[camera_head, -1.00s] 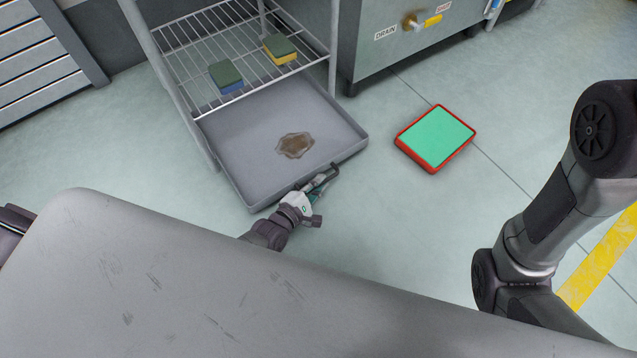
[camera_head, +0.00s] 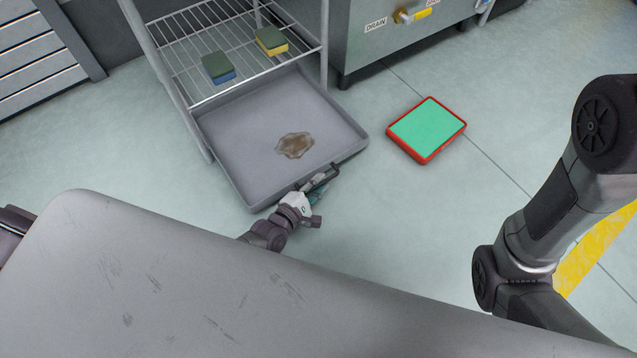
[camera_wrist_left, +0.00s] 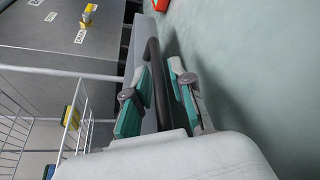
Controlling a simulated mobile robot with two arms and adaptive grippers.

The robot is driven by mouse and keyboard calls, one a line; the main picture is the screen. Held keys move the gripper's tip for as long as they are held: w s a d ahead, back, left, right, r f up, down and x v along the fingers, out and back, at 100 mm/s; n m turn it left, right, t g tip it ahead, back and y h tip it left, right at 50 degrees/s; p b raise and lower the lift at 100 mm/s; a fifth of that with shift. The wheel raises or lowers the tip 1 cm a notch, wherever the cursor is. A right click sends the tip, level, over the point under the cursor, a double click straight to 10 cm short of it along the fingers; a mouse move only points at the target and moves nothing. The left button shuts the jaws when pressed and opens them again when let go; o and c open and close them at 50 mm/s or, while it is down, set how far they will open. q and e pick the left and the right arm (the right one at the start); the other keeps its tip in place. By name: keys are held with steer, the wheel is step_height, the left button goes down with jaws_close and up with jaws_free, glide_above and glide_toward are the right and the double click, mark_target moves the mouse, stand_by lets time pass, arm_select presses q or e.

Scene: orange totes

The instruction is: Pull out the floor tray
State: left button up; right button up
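The grey floor tray (camera_head: 230,130), with a brown stain on its bottom, extends out from under the wire rack onto the floor. A dark bar handle (camera_head: 322,178) is on its front wall. My left gripper (camera_head: 312,190) is at this handle. In the left wrist view the handle (camera_wrist_left: 154,75) lies between the teal-padded fingers of the left gripper (camera_wrist_left: 160,100), which are closed around it. Contact on the right-hand finger is hard to see. My right arm shows at the right, but its gripper is out of view.
The wire rack (camera_head: 205,97) holds a blue-green sponge (camera_head: 219,67) and a yellow-green sponge (camera_head: 271,41). A red-rimmed green mat (camera_head: 428,129) lies on the floor right of the tray. A steel cabinet (camera_head: 385,45) stands behind. A grey surface (camera_head: 180,285) fills the foreground.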

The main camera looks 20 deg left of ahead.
arm_select(q)
steer(key=shift+s, duration=0.15)
steer(key=v, duration=1.1)
steer(key=shift+s+a, duration=0.2)
steer(key=shift+s, duration=0.15)
